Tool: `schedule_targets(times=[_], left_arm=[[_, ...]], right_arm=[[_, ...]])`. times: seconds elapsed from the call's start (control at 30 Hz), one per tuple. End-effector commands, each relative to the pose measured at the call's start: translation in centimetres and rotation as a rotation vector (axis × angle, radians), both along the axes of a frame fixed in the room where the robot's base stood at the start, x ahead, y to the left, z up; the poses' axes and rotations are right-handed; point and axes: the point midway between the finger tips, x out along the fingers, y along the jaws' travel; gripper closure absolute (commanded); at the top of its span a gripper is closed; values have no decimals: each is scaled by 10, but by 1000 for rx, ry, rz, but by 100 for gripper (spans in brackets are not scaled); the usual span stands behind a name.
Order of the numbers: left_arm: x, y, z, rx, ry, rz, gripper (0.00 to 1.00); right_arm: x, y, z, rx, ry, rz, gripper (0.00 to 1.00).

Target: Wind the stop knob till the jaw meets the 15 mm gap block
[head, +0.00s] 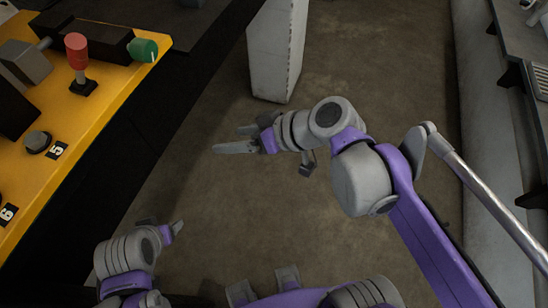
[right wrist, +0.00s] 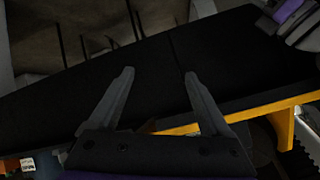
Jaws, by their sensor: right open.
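A green knob (head: 143,50) with a pale mark sits at the right end of a black block (head: 95,40) on the yellow bench top (head: 75,115). It looks like the stop knob. A grey block (head: 25,62) with a short rod stands left of it; I cannot tell whether it is the jaw. No 15 mm gap block can be made out. My right gripper (head: 230,140) is open and empty over the floor, right of the bench and apart from the knob. Its spread fingers show in the right wrist view (right wrist: 159,73). My left gripper (head: 176,228) is low at the left, its opening unclear.
A red-topped post (head: 77,50) stands on the bench close to the black block. A round grey knob (head: 38,141) lies beside label 5. A pale pillar (head: 276,50) stands on the floor behind my right gripper. Open floor (head: 385,60) lies right of the pillar.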

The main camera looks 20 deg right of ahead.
Motion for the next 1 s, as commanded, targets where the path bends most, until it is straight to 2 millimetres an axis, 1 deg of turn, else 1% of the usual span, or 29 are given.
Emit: schedule_targets(times=[0.03,0.3,0.5,0.7,1.0], left_arm=[[1,0,5,0,-3,0,30],[7,0,19,0,-13,0,30],[10,0,28,0,-19,0,30],[11,0,31,0,-21,0,30],[11,0,31,0,-21,0,30]], right_arm=[[-4,-4,-6,-23,24,-16,18],[-23,-33,-46,-156,156,-137,18],[-32,-54,-67,-237,216,-230,18],[-37,-66,-76,-276,239,-278,18],[-38,-68,-78,-280,243,-286,18]])
